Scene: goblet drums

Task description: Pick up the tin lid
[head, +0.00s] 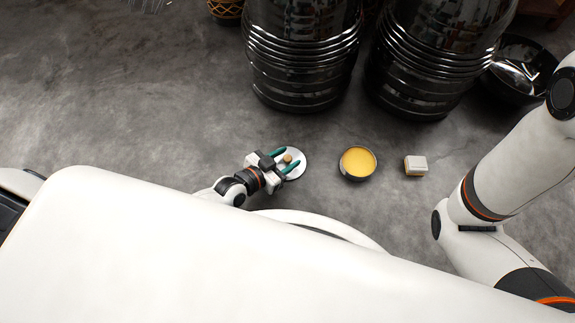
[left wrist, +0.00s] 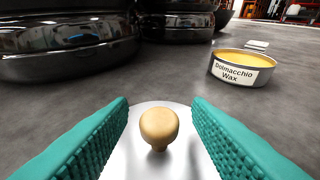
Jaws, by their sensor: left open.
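The tin lid (head: 299,170) is a flat silvery disc with a tan knob (head: 288,158) at its middle, lying on the grey floor. It also shows in the left wrist view (left wrist: 124,155), low in the picture, with its knob upright. My left gripper (head: 284,162) is open over the lid. Its teal fingers stand on either side of the knob, apart from it, with a gap on each side. The near part of the lid is hidden by the gripper. My right arm shows at the right of the head view, but its gripper is out of view.
An open tin of yellow wax (head: 358,163), labelled "Dolmacchio Wax" in the left wrist view, stands right of the lid. A small whitish block (head: 416,165) lies further right. Two large black drums (head: 302,60) and a dark bowl (head: 520,70) stand behind. Floor between is clear.

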